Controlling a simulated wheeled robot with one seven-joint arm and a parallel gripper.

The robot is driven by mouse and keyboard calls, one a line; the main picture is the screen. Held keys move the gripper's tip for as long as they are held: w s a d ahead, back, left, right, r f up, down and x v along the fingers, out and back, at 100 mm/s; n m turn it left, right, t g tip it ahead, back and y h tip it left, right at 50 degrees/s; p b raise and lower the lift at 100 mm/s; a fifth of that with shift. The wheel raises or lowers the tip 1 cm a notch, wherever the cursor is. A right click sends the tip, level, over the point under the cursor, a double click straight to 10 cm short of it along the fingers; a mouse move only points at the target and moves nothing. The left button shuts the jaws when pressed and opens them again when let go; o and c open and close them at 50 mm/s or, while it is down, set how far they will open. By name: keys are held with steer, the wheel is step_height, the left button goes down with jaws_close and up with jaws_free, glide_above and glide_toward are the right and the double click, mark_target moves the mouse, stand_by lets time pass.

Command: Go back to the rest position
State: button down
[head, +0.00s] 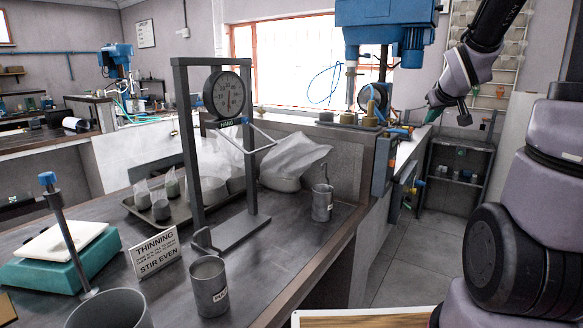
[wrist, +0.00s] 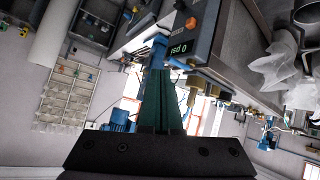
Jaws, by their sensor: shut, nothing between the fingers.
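My gripper (head: 436,102) is at the upper right in the head view, raised beside the blue flotation machine (head: 388,14) and to its right. Its teal fingers point down and to the left. In the wrist view the fingers of my gripper (wrist: 158,75) are closed together, with nothing visible between them. Behind them, in the wrist view, is a dark control box (wrist: 195,30) with a lit display and an orange-red knob. The fingers appear apart from the surrounding things, though depth is hard to judge.
The grey bench (head: 278,256) holds a hanging dial scale (head: 228,95) on a metal frame, a metal cup (head: 209,286), another cup (head: 322,203), a sign (head: 156,254) and a teal balance (head: 62,258). Floor (head: 385,262) is open right of the bench. A shelf (head: 460,165) stands behind.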

steer(key=s+a+r+m+g+y, duration=0.1)
steer(key=s+a+r+m+y, duration=0.1)
steer(key=s+a, duration=0.5)
steer(key=s+a+r+m+g+y, duration=0.2)
steer(key=s+a, duration=0.5)
steer(key=s, duration=1)
steer(key=shift+s+a+r+m+g, duration=0.3)
steer(key=shift+r+m, duration=0.1)
steer(key=shift+r, duration=0.35)
